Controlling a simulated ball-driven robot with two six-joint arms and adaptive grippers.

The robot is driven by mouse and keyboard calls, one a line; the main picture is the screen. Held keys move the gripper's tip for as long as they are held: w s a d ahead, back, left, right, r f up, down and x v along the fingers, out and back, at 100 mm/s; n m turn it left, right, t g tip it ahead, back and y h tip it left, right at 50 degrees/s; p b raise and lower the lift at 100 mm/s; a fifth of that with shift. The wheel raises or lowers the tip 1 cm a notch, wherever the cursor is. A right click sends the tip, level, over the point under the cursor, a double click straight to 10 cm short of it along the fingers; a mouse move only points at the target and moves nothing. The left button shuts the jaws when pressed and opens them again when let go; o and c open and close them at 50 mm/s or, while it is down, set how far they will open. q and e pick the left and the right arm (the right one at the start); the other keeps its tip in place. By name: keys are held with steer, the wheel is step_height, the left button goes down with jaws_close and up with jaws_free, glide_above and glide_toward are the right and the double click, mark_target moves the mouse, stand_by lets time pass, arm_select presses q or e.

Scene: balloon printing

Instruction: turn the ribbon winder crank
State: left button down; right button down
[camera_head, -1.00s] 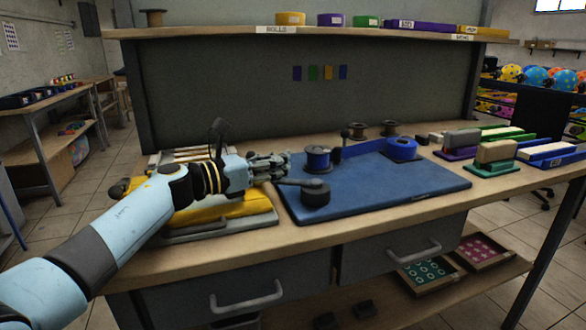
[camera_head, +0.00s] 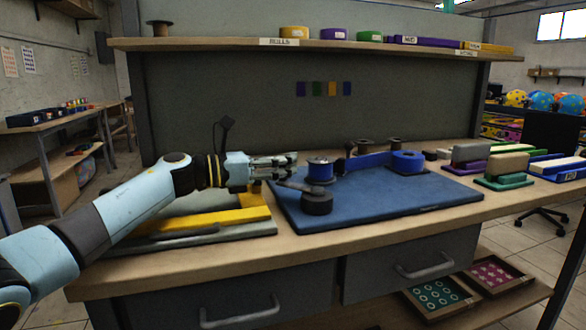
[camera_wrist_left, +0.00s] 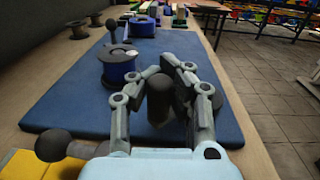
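A dark drum (camera_head: 316,203) with a dark crank-like arm (camera_head: 296,187) on its left lies on the blue board (camera_head: 400,200). A blue ribbon spool (camera_head: 320,170) stands just behind it. My left gripper (camera_head: 296,162) is above the board's left part, beside the spool and behind the drum. In the left wrist view, its fingers (camera_wrist_left: 160,68) curve inward with a gap between the tips. A dark upright cylinder (camera_wrist_left: 160,100) shows between them; contact cannot be told. The spool (camera_wrist_left: 120,68) is left of the fingers. My right gripper is out of view.
A blue roll (camera_head: 407,160) and its ribbon lie at the board's back. A yellow-topped device (camera_head: 215,220) is left of the board. Stamps (camera_head: 505,168) stand at the right. The board's right front is clear. A shelf (camera_head: 220,45) runs above the table's back.

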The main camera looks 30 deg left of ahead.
arm_select(q)
steer(key=shift+w+a+r+b, duration=0.25)
steer(key=shift+w+b, duration=0.1)
steer(key=shift+w, duration=0.1)
stand_by(1.3)
steer(key=c, duration=1.1)
jaws_free()
steer(key=shift+s+a+f, duration=0.1)
steer(key=shift+a+f, duration=0.1)
steer(key=shift+a, duration=0.1)
steer(key=shift+d, duration=0.1)
steer(key=shift+d+r, duration=0.1)
steer(key=shift+r, duration=0.15)
step_height(320, 180, up, 10)
steer(key=shift+f, duration=0.25)
